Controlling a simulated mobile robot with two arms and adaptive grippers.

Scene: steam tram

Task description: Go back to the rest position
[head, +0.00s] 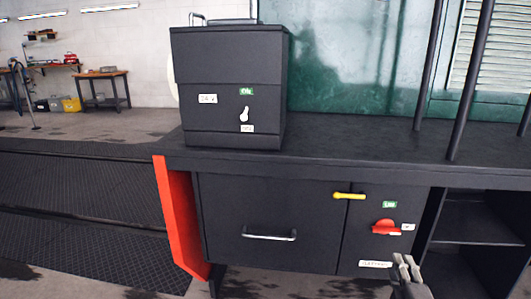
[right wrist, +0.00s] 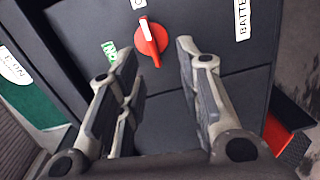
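My right gripper (head: 403,268) is low in front of the black cabinet (head: 275,215), at the lower right of the head view. In the right wrist view the right gripper (right wrist: 155,65) is open, with nothing between its fingers. A red rotary switch (head: 386,227) is on the cabinet's narrow right panel, above the gripper in the head view. In the right wrist view the red switch (right wrist: 150,42) shows ahead of the fingertips, with a gap between. My left gripper is in neither view.
A black box (head: 230,90) with a small white lever (head: 244,114) stands on the counter (head: 340,140). A yellow handle (head: 348,196) and a drawer handle (head: 270,236) stick out from the cabinet. Dark posts (head: 470,80) rise at the right. Open floor (head: 80,200) lies at the left.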

